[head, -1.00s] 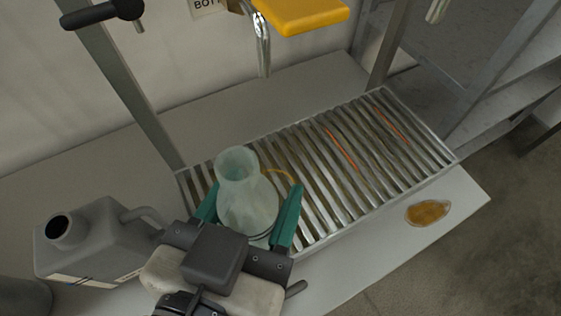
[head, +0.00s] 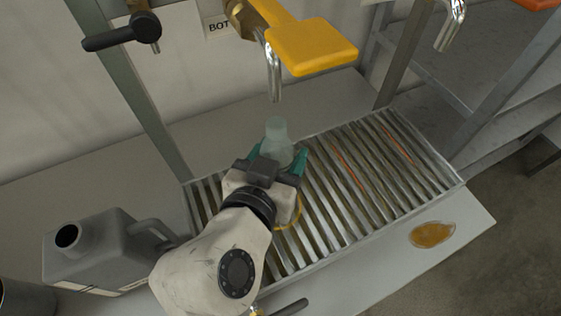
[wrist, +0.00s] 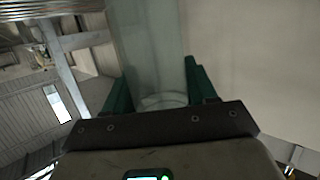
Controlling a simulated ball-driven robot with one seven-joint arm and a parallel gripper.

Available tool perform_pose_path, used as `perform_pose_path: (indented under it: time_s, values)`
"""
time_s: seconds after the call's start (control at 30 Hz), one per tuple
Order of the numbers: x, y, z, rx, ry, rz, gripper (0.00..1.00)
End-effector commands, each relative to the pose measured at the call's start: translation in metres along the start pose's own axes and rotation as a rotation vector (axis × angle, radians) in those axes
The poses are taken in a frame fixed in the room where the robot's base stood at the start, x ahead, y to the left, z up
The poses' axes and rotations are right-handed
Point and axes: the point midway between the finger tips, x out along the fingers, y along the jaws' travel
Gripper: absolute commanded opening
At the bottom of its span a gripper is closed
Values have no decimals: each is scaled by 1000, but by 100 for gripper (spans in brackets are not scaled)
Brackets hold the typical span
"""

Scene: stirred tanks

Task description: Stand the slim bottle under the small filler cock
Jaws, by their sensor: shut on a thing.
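The slim bottle (head: 277,143), pale green and translucent, is between the teal fingers of my gripper (head: 277,158), which is shut on it. It looks upright, over the back part of the slatted grate (head: 350,190). My gripper hides its lower part, so I cannot tell whether it touches the slats. A filler cock (head: 273,75) with a broad yellow handle and a bent metal spout hangs at the back; in the head view its spout end shows just above the bottle's mouth. In the wrist view the bottle (wrist: 155,45) rises between the fingers.
A grey jug (head: 95,250) stands left of my arm. A black-handled cock (head: 130,35) is at upper left, another spout (head: 450,25) at upper right. Metal posts (head: 130,95) flank the grate. An amber puddle (head: 432,235) lies on the front ledge.

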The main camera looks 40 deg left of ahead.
Motion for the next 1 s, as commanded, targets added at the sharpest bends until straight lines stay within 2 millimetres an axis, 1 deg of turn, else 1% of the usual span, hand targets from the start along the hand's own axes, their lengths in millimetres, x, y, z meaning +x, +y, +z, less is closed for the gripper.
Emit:
perform_pose_path:
  time_s: [0.1,0.23,0.67,0.7,0.93,1.0]
  values:
    - [6,0,16,-5,-6,1,22]
    - [10,0,28,-3,-3,1,22]
    - [12,0,35,0,-1,1,22]
    - [12,0,34,0,-1,1,59]
    - [12,0,33,0,-1,1,81]
    - [12,0,33,0,-1,1,82]
